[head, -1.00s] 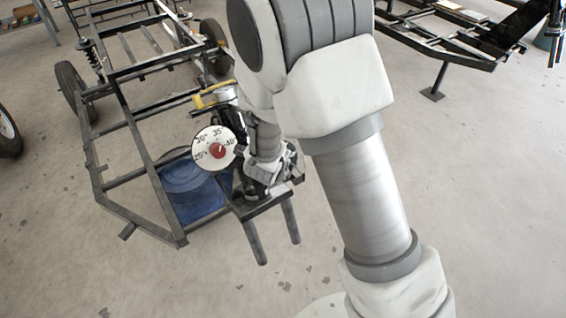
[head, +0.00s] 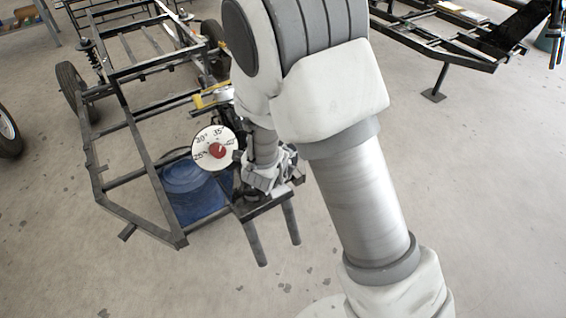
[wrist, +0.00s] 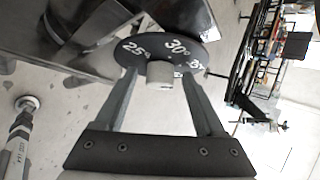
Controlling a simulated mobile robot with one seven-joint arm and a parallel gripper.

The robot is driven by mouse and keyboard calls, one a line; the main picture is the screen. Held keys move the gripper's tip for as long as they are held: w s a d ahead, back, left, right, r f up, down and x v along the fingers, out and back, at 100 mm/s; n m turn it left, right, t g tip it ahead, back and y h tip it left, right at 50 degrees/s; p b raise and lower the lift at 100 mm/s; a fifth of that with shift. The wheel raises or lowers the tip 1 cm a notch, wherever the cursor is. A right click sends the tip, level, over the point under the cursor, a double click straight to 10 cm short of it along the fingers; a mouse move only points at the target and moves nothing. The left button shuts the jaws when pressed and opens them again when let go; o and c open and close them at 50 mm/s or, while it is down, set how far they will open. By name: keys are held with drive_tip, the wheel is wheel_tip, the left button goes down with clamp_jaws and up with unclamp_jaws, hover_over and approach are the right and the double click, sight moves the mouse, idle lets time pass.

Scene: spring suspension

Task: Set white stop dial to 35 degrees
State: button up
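The white stop dial (head: 214,148) faces the head camera, with black numbers around a red centre (head: 217,150). A small mark from the centre points toward the upper right, near what looks like 40. My gripper (wrist: 159,78) is open in the wrist view. Its fingers stand either side of a grey cylindrical knob, with gaps on both sides. The knob (wrist: 160,74) is on a dark disc (wrist: 205,48) with white numbers 25, 30 and part of 35. I cannot tell how this disc relates to the white dial. The fingertips are hidden in the head view.
A dark metal frame (head: 150,170) surrounds the dial, with a blue container (head: 190,190) inside it. A yellow part (head: 210,98) sits just above the dial. Two dark bars (head: 255,243) stick out in front. Open floor lies to the lower left.

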drive_tip(key=p+v, duration=0.6)
drive_tip(key=v, duration=1.1)
drive_tip(key=shift+s+r, duration=0.15)
drive_tip(key=shift+s, duration=0.05)
drive_tip(key=shift+a, duration=0.1)
